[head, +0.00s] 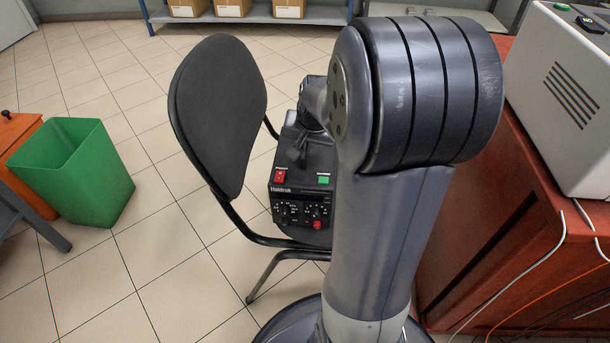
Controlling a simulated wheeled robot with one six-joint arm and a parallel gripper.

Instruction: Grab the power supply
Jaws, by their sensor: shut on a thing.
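The power supply (299,209) is a black box with a red switch, a green switch and several knobs on its front panel. It is at the seat of the black chair (218,115); my arm hides its right side, and I cannot tell whether it touches the seat. My gripper (297,147) is at the top of the power supply, shut on it. The fingertips are small and dark against the black case, so the exact grip is hard to see.
The chair's backrest rises left of the power supply. A green bin (75,172) stands on the tiled floor at left. A red-brown cabinet (480,235) with a white machine (560,95) and loose hoses is at right. A shelf with boxes (232,8) is behind.

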